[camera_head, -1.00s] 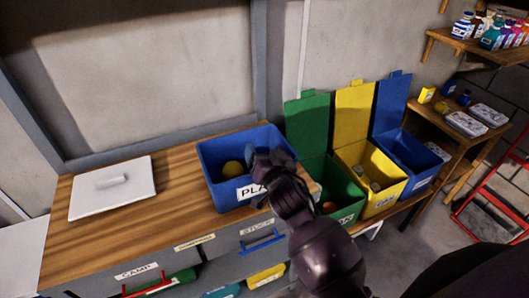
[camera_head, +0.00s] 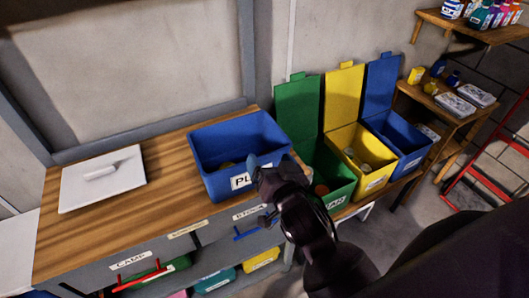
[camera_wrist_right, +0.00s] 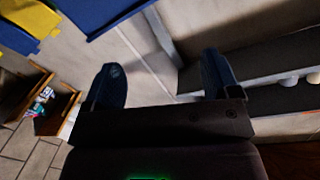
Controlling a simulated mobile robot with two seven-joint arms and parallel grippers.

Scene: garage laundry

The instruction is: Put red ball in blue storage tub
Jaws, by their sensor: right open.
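The blue storage tub (camera_head: 207,178), with a partly covered white label, stands on the wooden worktop. No clearly red ball shows. My left gripper is out of view.
Green (camera_head: 340,180), yellow (camera_head: 373,181) and blue (camera_head: 412,162) bins with raised lids stand right of the worktop. A white board (camera_head: 85,190) lies on the worktop's left. Labelled drawers with coloured handles are below. A red metal frame (camera_head: 475,165) stands far right.

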